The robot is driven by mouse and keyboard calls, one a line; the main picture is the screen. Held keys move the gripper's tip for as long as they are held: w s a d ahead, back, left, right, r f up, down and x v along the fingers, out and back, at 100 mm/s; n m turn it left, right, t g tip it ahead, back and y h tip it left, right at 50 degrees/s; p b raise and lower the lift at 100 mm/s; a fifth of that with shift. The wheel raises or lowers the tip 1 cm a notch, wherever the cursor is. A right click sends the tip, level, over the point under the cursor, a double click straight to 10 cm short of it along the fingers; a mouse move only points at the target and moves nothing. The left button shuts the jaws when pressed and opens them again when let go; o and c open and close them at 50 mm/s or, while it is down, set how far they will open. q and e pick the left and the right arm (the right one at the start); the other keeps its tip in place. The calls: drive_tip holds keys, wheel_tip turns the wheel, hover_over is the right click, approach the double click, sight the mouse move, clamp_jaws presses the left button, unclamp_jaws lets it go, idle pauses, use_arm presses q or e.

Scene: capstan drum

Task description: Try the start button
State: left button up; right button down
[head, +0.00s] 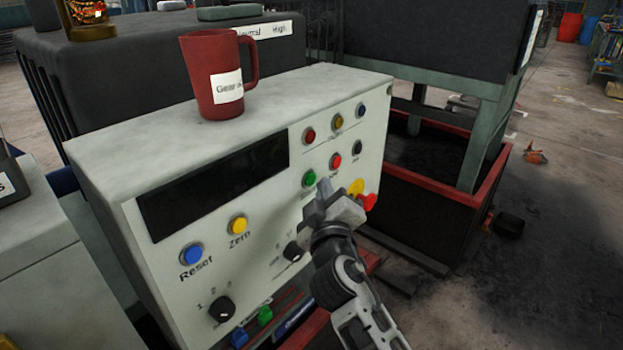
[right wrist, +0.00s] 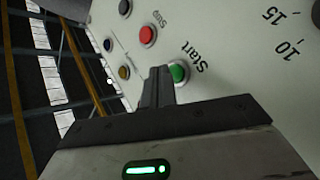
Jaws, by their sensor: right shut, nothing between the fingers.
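The start button (head: 309,178) is a round green button on the sloped front of a pale control box (head: 290,110). It also shows in the right wrist view (right wrist: 179,73), beside the printed word "Start". My right gripper (head: 323,188) is shut and empty, with its fingertips close to the green button in the head view. In the right wrist view the shut fingertips (right wrist: 160,72) lie just left of the button and overlap its edge. I cannot tell whether they touch it. My left gripper is not in view.
A red stop button (head: 335,161) and a black button (head: 357,147) continue the row. A large red button (head: 368,202) on yellow is right of my gripper. Blue Reset (head: 191,254) and yellow Zero (head: 238,224) buttons sit lower left. A red mug (head: 212,78) stands on top.

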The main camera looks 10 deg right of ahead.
drive_tip(key=s+d, duration=0.1)
drive_tip(key=s, duration=0.1)
drive_tip(key=s+d+p, duration=0.1)
drive_tip(key=s+d, duration=0.1)
idle(0.5)
idle(0.4)
drive_tip(key=s+a+f+m+g+y, duration=0.2)
drive_tip(key=s+f+m+g+y, duration=0.4)
drive_tip(key=s+f, duration=1.5)
drive_tip(key=shift+s+g, duration=0.5)
drive_tip(key=shift+g, duration=0.5)
